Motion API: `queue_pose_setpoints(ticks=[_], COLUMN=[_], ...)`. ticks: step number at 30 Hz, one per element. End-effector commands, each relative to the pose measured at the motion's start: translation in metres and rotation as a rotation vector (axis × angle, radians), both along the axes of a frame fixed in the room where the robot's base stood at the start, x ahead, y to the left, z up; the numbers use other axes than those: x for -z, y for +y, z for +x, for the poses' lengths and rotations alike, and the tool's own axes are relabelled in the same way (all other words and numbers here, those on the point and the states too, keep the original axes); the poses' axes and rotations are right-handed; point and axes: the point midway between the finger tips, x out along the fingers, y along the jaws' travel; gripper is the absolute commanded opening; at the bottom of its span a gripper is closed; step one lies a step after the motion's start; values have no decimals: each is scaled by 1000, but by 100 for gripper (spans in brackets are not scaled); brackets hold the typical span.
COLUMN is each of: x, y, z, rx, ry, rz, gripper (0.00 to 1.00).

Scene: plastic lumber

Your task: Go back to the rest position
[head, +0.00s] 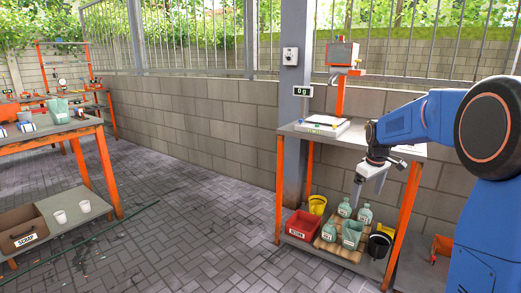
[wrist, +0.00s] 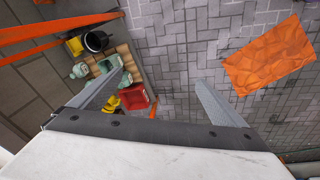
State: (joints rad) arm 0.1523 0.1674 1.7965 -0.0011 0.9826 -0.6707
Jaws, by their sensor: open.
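My gripper (head: 357,197) hangs from my blue arm at the right of the head view, pointing down in front of the orange-legged bench (head: 408,152). In the wrist view my gripper (wrist: 155,88) has its two grey fingers spread wide with nothing between them. The fingers appear clear of the objects on the bench's lower shelf.
A scale (head: 322,127) sits on top. Another bench (head: 50,134) stands left. The paved floor between is mostly clear.

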Motion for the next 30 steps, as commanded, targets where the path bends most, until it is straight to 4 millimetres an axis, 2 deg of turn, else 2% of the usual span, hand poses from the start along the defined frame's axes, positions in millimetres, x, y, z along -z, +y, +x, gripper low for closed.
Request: queue_pose_setpoints(ticks=[1, 6, 15, 23, 30], x=[-10, -32, -54, -58, -50], y=[7, 24, 51, 70, 83], z=[-16, -65, -154, -231, -300], rx=[13, 69, 168, 251, 328], ry=[-11, -38, -84, -124, -159], rz=[3, 15, 42, 72, 104], gripper=[95, 95, 95, 95, 95])
